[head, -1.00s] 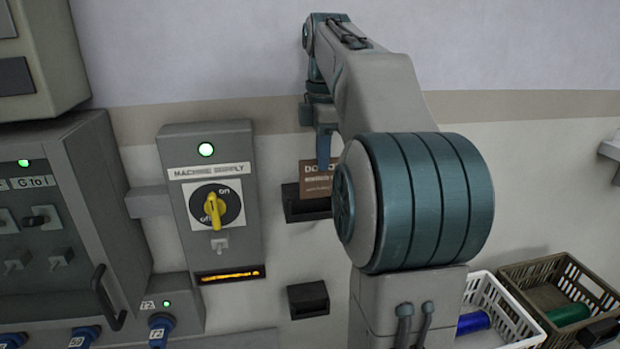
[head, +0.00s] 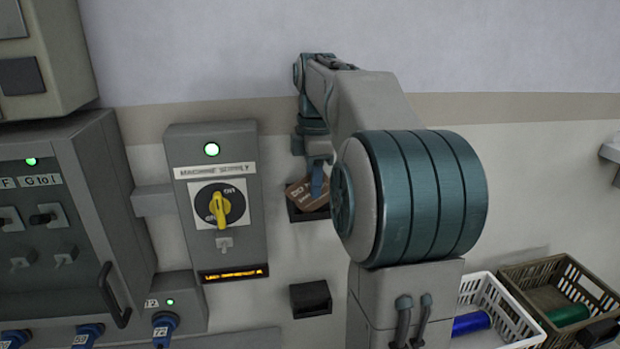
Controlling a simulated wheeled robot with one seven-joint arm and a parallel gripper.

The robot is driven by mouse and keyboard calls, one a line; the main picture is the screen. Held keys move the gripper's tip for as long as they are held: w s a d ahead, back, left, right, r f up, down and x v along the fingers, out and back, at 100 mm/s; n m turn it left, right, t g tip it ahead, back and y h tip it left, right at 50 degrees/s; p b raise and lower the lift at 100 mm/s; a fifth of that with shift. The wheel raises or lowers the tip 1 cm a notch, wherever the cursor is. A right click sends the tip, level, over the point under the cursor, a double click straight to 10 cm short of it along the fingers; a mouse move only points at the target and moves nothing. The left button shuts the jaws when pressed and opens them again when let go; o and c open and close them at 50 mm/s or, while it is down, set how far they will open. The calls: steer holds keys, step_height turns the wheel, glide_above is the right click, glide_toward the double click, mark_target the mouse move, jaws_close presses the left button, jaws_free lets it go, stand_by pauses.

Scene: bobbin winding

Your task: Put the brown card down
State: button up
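The brown card (head: 303,197) with pale lettering is tilted, its lower part at the mouth of the upper black wall holder (head: 306,215). I cannot tell how far it sits inside. My gripper (head: 317,185) points down at the card, one blue finger in front of its right part. The other finger is not clearly visible, so whether the gripper still grips the card is unclear. My arm hides the area to the right.
A second black holder (head: 311,298) is lower on the wall. The machine supply box (head: 216,205), with its yellow switch (head: 222,208), stands to the left. A white basket (head: 505,303) and a brown basket (head: 540,270) holding bobbins are at the lower right.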

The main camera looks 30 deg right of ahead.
steer(key=shift+w+d+f, duration=0.1)
steer(key=shift+d, duration=0.55)
steer(key=shift+a+r, duration=0.3)
steer(key=shift+a, duration=0.4)
step_height(320, 180, up, 12)
steer(key=p, duration=0.1)
steer(key=shift+d+p, duration=0.3)
steer(key=shift+a+f, duration=0.1)
steer(key=s+a+f+m+t, duration=0.1)
steer(key=s+a+f+m, duration=0.3)
steer(key=f, duration=0.4)
steer(key=s+a+f+m+t, duration=0.1)
steer(key=s+a+f+m, duration=0.4)
steer(key=s+f, duration=0.3)
steer(key=s+a+f+m+t, duration=0.1)
steer(key=s+a+f+m, duration=0.4)
steer(key=s+f, duration=0.2)
step_height(320, 180, down, 2)
steer(key=shift+m+t, duration=0.3)
steer(key=shift+o, duration=0.5)
steer(key=shift+s, duration=0.1)
